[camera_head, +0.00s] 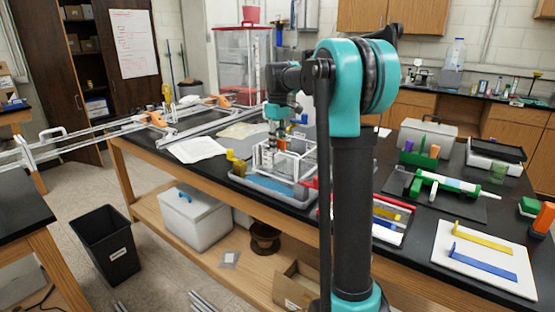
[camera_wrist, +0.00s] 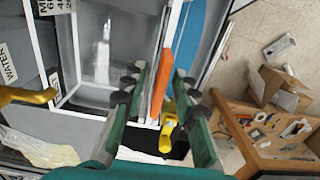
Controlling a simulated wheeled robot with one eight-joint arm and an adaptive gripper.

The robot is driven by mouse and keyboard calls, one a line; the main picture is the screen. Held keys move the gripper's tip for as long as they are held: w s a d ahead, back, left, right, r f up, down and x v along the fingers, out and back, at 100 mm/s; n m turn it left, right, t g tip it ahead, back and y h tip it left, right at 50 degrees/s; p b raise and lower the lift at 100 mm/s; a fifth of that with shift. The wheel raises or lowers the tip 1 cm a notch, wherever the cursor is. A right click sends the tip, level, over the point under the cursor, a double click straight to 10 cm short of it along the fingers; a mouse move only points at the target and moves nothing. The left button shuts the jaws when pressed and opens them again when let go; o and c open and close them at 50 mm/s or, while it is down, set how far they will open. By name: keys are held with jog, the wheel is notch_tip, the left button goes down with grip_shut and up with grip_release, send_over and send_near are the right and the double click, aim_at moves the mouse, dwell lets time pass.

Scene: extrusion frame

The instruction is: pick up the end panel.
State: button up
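My gripper (camera_head: 277,135) points down over the grey tray (camera_head: 264,193) on the black-topped bench. In the wrist view, my gripper (camera_wrist: 160,85) is open, with its two green fingers apart. A thin upright orange panel (camera_wrist: 161,82), seen edge-on, lies between the fingers in that view, with gaps showing on both sides. It looks like the end panel, but I cannot tell for sure. Its lower part is hidden. A yellow part (camera_wrist: 168,128) shows between the fingers, nearer the wrist. A white-edged frame (camera_head: 295,160) stands in the tray beside my gripper.
A blue sheet (camera_wrist: 190,40) lies in the tray. White papers (camera_head: 195,150) lie to its left. A white board (camera_head: 485,258) with yellow and blue parts and a green-white tube (camera_head: 450,184) lie to the right. An open cardboard box (camera_head: 298,285) sits below.

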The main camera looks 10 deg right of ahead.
grip_shut()
jog(key=shift+r, duration=0.1)
dwell(0.3)
